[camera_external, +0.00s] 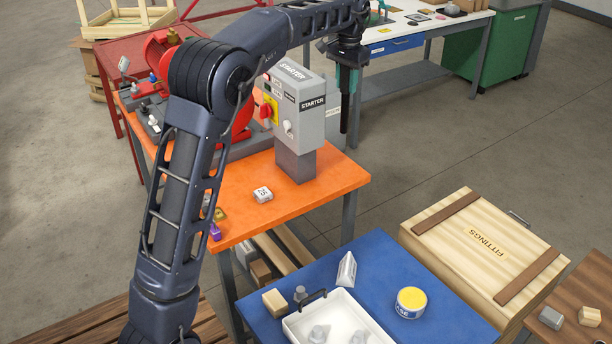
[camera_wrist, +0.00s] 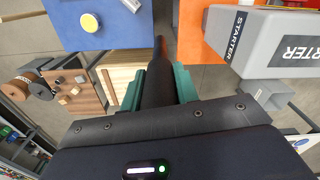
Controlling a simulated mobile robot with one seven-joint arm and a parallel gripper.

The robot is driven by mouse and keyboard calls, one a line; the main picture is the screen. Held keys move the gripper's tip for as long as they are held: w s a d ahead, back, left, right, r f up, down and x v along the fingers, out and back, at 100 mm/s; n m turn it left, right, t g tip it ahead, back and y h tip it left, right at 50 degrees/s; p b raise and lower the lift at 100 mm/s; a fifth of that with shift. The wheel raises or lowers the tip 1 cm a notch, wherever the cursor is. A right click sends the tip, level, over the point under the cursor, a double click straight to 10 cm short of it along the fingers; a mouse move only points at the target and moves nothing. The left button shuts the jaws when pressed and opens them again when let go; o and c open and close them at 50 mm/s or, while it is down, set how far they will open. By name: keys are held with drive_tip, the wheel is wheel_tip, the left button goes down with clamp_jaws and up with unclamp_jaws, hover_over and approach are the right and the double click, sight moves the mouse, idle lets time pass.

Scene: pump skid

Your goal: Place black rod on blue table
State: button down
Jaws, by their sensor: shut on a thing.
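My gripper (camera_external: 348,82) is shut on the black rod (camera_external: 344,119), which hangs down from it, roughly upright. It is in the air just right of the grey starter box, beyond the right edge of the orange table. In the wrist view the black rod (camera_wrist: 158,80) sits between the green fingers of my gripper (camera_wrist: 160,88), with its far end pointing away. The blue table (camera_external: 377,270) is at the lower middle of the external view, apart from the rod. It also shows at the top left of the wrist view (camera_wrist: 110,30).
The blue table holds a white tray (camera_external: 372,326), a yellow-topped tin (camera_external: 411,302), a wooden block (camera_external: 275,302) and a pale wedge (camera_external: 346,269). The starter box (camera_external: 300,112) stands on the orange table (camera_external: 335,178). A fittings crate (camera_external: 480,250) is right of the blue table.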

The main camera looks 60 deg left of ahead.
drive_tip(key=w+d+f+m, duration=0.1)
drive_tip(key=d+f, duration=0.6)
drive_tip(key=f, duration=0.2)
drive_tip(key=w+d+f, duration=0.2)
drive_tip(key=d+f, duration=0.4)
drive_tip(key=f, duration=0.3)
drive_tip(key=s+d+f+m, duration=0.1)
drive_tip(key=s+d+f, duration=0.2)
drive_tip(key=d+f, duration=0.65)
drive_tip(key=s+d+f, duration=0.3)
drive_tip(key=d+f, duration=0.5)
drive_tip(key=f, duration=0.3)
drive_tip(key=w+d+r+n, duration=0.1)
drive_tip(key=w+d+r, duration=0.3)
drive_tip(key=d+r, duration=0.5)
drive_tip(key=w+d+r+n, duration=0.1)
drive_tip(key=w+d+r, duration=0.35)
drive_tip(key=d, duration=0.85)
wheel_tip(320, 180, down, 20)
drive_tip(key=shift+s+r, duration=0.2)
drive_tip(key=shift+s, duration=0.05)
drive_tip(key=shift+d+f, duration=0.1)
drive_tip(key=shift+f, duration=0.05)
drive_tip(key=c, duration=1.1)
unclamp_jaws()
drive_tip(key=shift+o, duration=0.2)
